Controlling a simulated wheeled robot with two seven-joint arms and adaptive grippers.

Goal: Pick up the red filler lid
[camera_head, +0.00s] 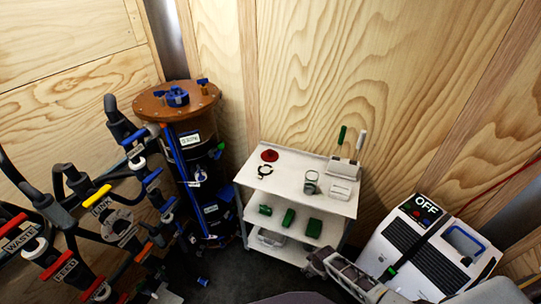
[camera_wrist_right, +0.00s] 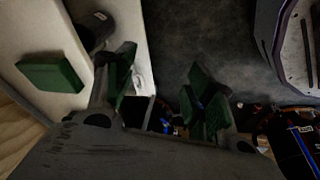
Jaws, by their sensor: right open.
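The red filler lid (camera_head: 269,155) is a small round red disc with a raised middle. It lies on the top shelf of the white cart (camera_head: 292,183), near the back left corner. My right gripper (camera_head: 316,261) is low beside the cart's front right side, well below and to the right of the lid, and apart from it. In the right wrist view my right gripper (camera_wrist_right: 160,92) shows two green-padded fingers spread apart with nothing between them. The lid is not visible in that view. My left gripper is not in view.
A black ring (camera_head: 264,171) lies by the lid. A glass jar (camera_head: 310,182) and a white box (camera_head: 341,189) share the top shelf. Green parts (camera_head: 288,217) sit below. A brown-topped tank (camera_head: 176,100) stands left; a white "OFF" unit (camera_head: 420,250) stands right.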

